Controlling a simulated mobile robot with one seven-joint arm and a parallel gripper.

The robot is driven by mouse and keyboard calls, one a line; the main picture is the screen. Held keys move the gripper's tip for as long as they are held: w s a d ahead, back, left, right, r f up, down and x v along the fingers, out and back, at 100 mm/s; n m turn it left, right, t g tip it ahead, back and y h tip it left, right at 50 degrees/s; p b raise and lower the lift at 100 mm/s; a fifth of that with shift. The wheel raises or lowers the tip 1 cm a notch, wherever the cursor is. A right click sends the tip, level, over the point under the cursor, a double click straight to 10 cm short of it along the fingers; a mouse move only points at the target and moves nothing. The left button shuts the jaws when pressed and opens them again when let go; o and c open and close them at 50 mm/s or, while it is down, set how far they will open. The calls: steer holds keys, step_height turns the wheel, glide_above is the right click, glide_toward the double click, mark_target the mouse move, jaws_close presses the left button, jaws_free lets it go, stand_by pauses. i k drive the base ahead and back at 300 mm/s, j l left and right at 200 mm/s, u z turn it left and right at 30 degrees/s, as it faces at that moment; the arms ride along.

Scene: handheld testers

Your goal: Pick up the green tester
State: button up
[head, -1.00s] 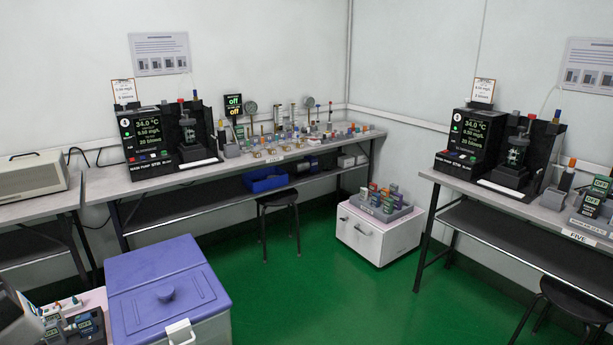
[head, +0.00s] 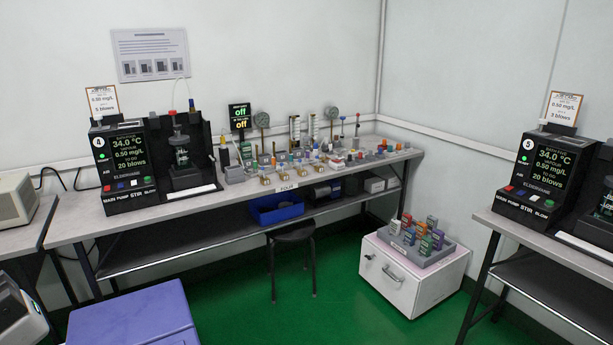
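Several small handheld testers in mixed colours stand in a grey tray (head: 452,246) on top of a low white cabinet (head: 392,281), right of centre. A green tester (head: 426,246) appears to stand near the tray's front right, among orange, red and purple ones; at this size its outline is hard to make out. My gripper cannot be made out in the head view.
A long bench (head: 75,225) with instruments runs along the back wall, with a black stool (head: 293,236) before it. A blue-lidded box (head: 135,315) stands at front left. Another bench (head: 545,238) is at right. Green floor (head: 345,300) is clear before the cabinet.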

mark_target(246, 151)
steer(key=i+l+u, duration=0.2)
steer(key=i, duration=0.25)
steer(key=i+l+u, duration=0.1)
steer(key=i+u, duration=0.15)
steer(key=i, duration=0.25)
steer(key=i+l+u, duration=0.2)
steer(key=i, duration=0.25)
steer(key=i+l, duration=0.1)
steer(key=l, duration=0.15)
steer(key=l+z, duration=0.1)
steer(key=l, duration=0.2)
steer(key=i+l+z, duration=0.15)
steer(key=i+l, duration=0.15)
steer(key=i, duration=0.15)
steer(key=i+l+z, duration=0.15)
steer(key=i, duration=0.35)
steer(key=i+j, duration=0.25)
steer(key=i, duration=0.2)
steer(key=i+j+z, duration=0.15)
steer(key=i, duration=0.25)
steer(key=j, duration=0.1)
